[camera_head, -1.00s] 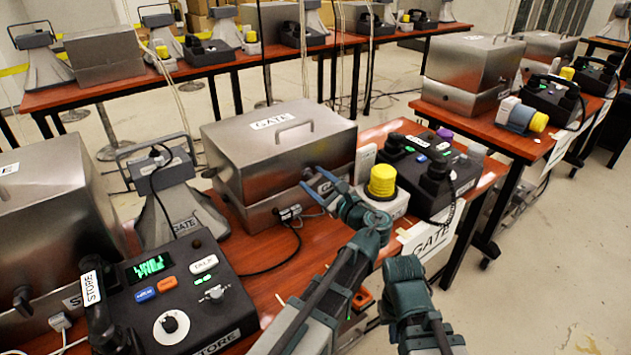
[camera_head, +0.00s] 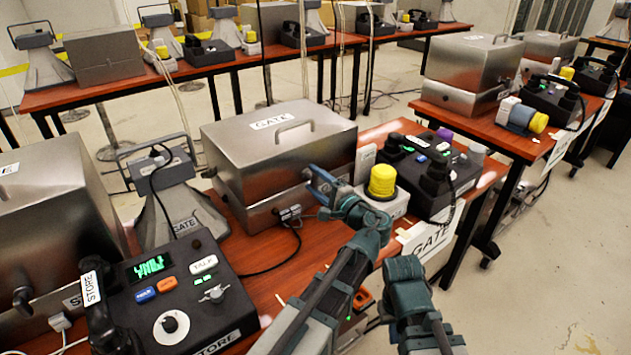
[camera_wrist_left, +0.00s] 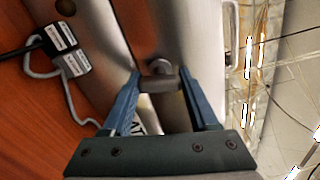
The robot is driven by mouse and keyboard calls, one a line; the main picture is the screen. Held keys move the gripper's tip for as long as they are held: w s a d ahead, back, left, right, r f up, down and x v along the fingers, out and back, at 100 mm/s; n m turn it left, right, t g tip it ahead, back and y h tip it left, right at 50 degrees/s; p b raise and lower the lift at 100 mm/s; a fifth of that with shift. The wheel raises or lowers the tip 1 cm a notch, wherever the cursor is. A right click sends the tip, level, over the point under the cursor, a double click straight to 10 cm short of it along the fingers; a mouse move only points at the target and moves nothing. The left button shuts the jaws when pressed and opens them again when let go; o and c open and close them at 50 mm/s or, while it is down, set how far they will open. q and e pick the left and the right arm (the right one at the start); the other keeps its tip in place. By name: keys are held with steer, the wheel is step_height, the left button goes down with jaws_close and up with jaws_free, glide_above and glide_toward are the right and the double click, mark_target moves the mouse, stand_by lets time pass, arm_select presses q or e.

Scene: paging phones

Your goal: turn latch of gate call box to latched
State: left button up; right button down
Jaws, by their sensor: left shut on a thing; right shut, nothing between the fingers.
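The gate call box (camera_head: 280,150) is a brushed metal case with a GATE label and a lid handle, standing on the red-brown table. Its latch (camera_wrist_left: 160,82), a dark grey knob on the front at the lid seam, shows between my left gripper's blue fingers in the left wrist view. My left gripper (camera_head: 315,182) is shut on the latch at the box's right front; the fingers largely hide it in the head view. The latch's exact angle is hard to tell. A dark teal part of my right arm shows at the lower right of the head view, but no right fingers show.
A yellow-capped device (camera_head: 382,182) stands close to the right of my left gripper, with a black phone console (camera_head: 433,165) beyond. The STORE phone console (camera_head: 185,295) is at the front left. Cable plugs (camera_wrist_left: 60,50) sit near the box front.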

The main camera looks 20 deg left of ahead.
arm_select(q)
steer(key=shift+n, duration=1)
steer(key=o, duration=1.4)
steer(key=shift+s, duration=0.1)
arm_select(e)
steer(key=shift+d, duration=0.1)
